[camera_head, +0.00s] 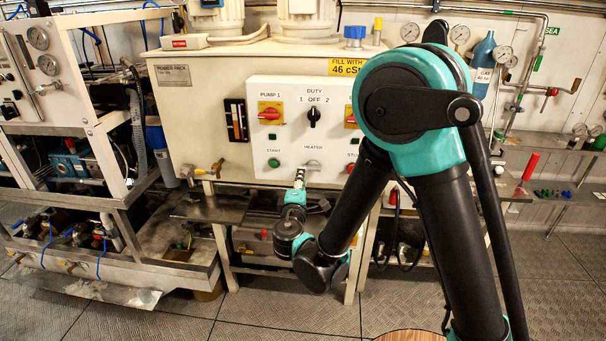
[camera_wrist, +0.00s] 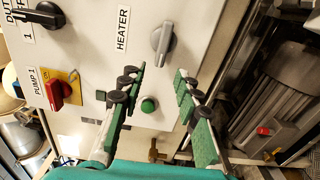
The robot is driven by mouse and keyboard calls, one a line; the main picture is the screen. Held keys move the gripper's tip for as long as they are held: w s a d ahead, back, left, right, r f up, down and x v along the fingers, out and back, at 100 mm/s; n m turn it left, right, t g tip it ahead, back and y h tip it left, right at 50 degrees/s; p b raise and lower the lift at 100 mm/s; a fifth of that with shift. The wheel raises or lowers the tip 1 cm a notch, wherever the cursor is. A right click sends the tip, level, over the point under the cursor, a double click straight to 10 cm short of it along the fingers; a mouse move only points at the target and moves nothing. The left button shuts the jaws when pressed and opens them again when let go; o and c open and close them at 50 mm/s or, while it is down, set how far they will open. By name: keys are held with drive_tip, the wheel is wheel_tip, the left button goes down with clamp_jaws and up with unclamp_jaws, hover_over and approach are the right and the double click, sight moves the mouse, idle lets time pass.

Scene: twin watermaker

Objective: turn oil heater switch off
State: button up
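The heater switch (camera_wrist: 163,39) is a grey rotary knob on the white control panel, beside the HEATER label in the wrist view. Its handle lies lengthwise up and down in that view. In the head view the heater switch (camera_head: 314,164) sits below its label, its handle roughly level. My gripper (camera_wrist: 159,71) is open, with green-padded fingers pointing at the panel. The knob is just beyond the fingertips, between their lines, and nothing is held. In the head view my gripper (camera_head: 300,174) is just below and left of the knob. Contact with the panel cannot be told.
A green button (camera_wrist: 149,104) shows between the fingers in the wrist view. The black DUTY selector (camera_head: 313,117) and red-on-yellow PUMP 1 switch (camera_head: 270,113) are higher on the panel. A brass tap (camera_head: 216,168) sticks out left of the panel.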

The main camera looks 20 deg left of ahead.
drive_tip(key=v, duration=0.6)
drive_tip(key=shift+s, duration=0.3)
drive_tip(key=w+d+f+m+g+h, duration=0.2)
drive_tip(key=w+d+m, duration=0.1)
drive_tip(key=d, duration=0.7)
drive_tip(key=w+d+f+m+g+h, duration=0.2)
drive_tip(key=w+d+m+h, duration=0.1)
drive_tip(key=d, duration=0.6)
drive_tip(key=w+d+f+m+g+h, duration=0.1)
drive_tip(key=w+d+m+g+h, duration=0.2)
drive_tip(key=d, duration=0.7)
drive_tip(key=s+d+f+m+g+y, duration=0.1)
drive_tip(key=s+d+f+m+g, duration=0.2)
drive_tip(key=s+d+m, duration=0.3)
drive_tip(key=s+d+f+m+g+y, duration=0.2)
drive_tip(key=s+d+m, duration=0.3)
drive_tip(key=s+d, duration=0.4)
drive_tip(key=shift+s+d+f+m+g+y, duration=0.2)
drive_tip(key=shift+d+f+m+g+y, duration=0.15)
drive_tip(key=shift+d+f+g, duration=0.3)
